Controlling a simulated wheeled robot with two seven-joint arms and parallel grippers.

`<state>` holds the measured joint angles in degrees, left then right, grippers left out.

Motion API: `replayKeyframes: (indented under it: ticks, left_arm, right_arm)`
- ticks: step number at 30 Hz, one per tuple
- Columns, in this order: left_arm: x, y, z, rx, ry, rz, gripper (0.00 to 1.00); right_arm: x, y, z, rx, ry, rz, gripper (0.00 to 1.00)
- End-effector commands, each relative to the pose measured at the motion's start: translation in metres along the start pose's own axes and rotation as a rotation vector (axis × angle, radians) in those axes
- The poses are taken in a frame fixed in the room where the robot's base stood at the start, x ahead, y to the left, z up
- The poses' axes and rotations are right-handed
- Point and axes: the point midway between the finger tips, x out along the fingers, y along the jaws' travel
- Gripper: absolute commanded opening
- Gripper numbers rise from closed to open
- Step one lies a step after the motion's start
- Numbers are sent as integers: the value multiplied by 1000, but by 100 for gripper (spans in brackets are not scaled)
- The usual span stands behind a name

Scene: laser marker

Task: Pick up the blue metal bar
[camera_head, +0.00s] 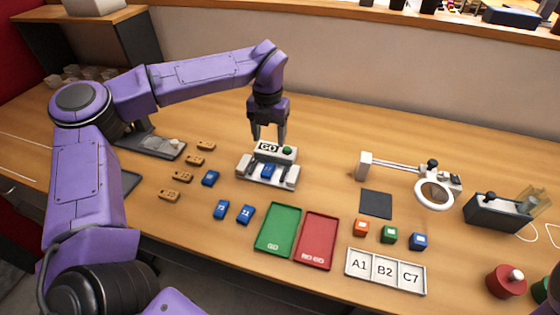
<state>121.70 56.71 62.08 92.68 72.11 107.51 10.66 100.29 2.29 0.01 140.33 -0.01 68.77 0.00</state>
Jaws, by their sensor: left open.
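Several blue metal bars are in view. One blue bar (268,171) sits in the white fixture (284,183), which has a GO sign and a green button. Another blue bar (210,178) lies on the table left of the fixture. Two more, marked blue bars (221,209) and (245,214), lie nearer the front. My left gripper (269,140) is open and empty, pointing down above the GO sign, just behind and above the bar in the fixture. My right gripper is not in view.
Several brown bars (195,160) lie left of the fixture. A green tray (292,215) and a red tray (330,226) lie in front. A ring magnifier (434,208), small coloured cubes and an A1/B2/C7 tray (385,289) are at right. The back table is mostly clear.

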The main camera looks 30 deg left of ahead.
Motion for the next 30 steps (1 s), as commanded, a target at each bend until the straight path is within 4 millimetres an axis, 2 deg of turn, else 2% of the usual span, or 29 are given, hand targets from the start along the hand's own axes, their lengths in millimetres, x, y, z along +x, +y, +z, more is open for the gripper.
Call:
replayKeyframes:
  ticks: [18, 21, 26, 29, 30]
  left_arm:
    - [96, -2, -4, -3, 8, -3, 62]
    - [103, -2, -3, -4, 5, -3, 62]
    - [104, -2, -3, -4, 4, -3, 62]
    - [104, -2, -3, -3, 4, -3, 32]
    - [103, -2, -3, -3, 4, -3, 19]
  right_arm:
    - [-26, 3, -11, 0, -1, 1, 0]
    - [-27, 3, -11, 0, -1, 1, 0]
    - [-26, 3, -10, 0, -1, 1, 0]
    - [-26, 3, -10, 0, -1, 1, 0]
    - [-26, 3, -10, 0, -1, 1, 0]
